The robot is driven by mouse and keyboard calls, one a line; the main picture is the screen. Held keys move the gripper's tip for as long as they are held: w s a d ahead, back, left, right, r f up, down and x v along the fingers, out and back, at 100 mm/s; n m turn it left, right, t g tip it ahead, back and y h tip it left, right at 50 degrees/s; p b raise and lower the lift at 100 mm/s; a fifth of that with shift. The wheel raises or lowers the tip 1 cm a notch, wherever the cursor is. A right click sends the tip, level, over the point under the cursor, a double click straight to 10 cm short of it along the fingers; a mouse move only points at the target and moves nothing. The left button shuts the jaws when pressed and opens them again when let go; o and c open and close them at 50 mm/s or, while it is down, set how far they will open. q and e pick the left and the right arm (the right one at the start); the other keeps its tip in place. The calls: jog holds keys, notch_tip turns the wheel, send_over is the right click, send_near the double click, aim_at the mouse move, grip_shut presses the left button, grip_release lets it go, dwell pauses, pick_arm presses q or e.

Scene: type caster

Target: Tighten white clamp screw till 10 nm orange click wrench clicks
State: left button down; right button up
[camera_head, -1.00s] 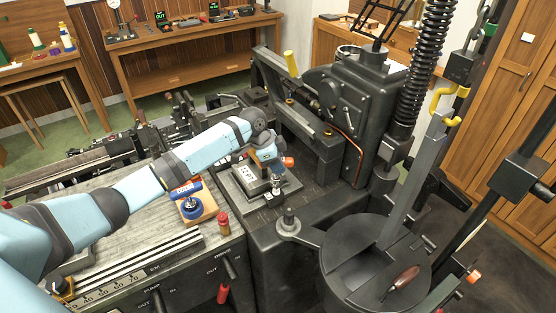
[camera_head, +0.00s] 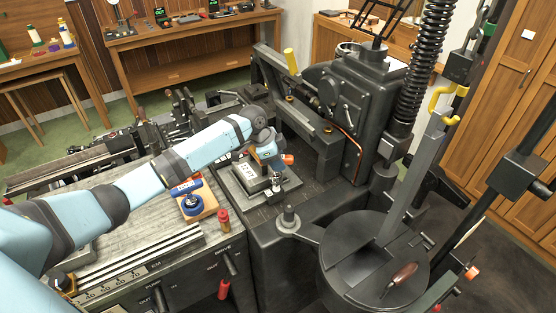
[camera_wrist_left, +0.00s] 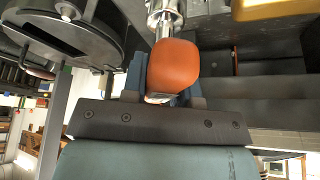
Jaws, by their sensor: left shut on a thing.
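The orange click wrench shows its orange handle end (camera_head: 288,159) at my left gripper (camera_head: 270,160). In the left wrist view the rounded orange handle (camera_wrist_left: 172,66) sits between the blue-grey fingers of my left gripper (camera_wrist_left: 163,85), which is shut on it. A bright metal shaft runs from the handle to the top of that view. In the head view the gripper is over the dark block with a white label on the machine. A small pale, silvery part (camera_head: 277,185) stands just below the gripper; I cannot tell if it is the white clamp screw. The wrench tip is hidden.
A dark round pot (camera_head: 372,265) is at the lower right. The tall machine housing (camera_head: 350,110) rises behind.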

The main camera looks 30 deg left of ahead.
pick_arm(q)
jog(key=shift+p, duration=0.35)
pick_arm(e)
jog(key=shift+r, duration=0.3)
pick_arm(q)
jog(key=shift+f+b, duration=0.65)
jog(key=shift+f, duration=0.7)
pick_arm(e)
jog(key=shift+f, duration=0.65)
pick_arm(q)
jog(key=n+p, duration=0.1)
jog(key=p, duration=0.1)
jog(key=shift+r+n+t+p, duration=0.3)
jog(key=shift+r, duration=0.1)
jog(key=shift+f+n+t+y+b, duration=0.3)
jog(key=shift+f+n+y+b, duration=0.15)
jog(key=shift+n+b, duration=0.35)
jog(key=n+t+y, duration=0.1)
jog(key=n, duration=0.4)
jog(key=n+y, duration=0.1)
jog(key=n, duration=0.1)
jog(key=shift+w+a+y, duration=0.15)
jog(key=shift+y, duration=0.1)
pick_arm(e)
jog(key=shift+r+m, duration=0.15)
jog(key=shift+m, duration=0.15)
pick_arm(q)
jog(key=shift+a, duration=0.1)
pick_arm(e)
jog(key=shift+a, duration=0.1)
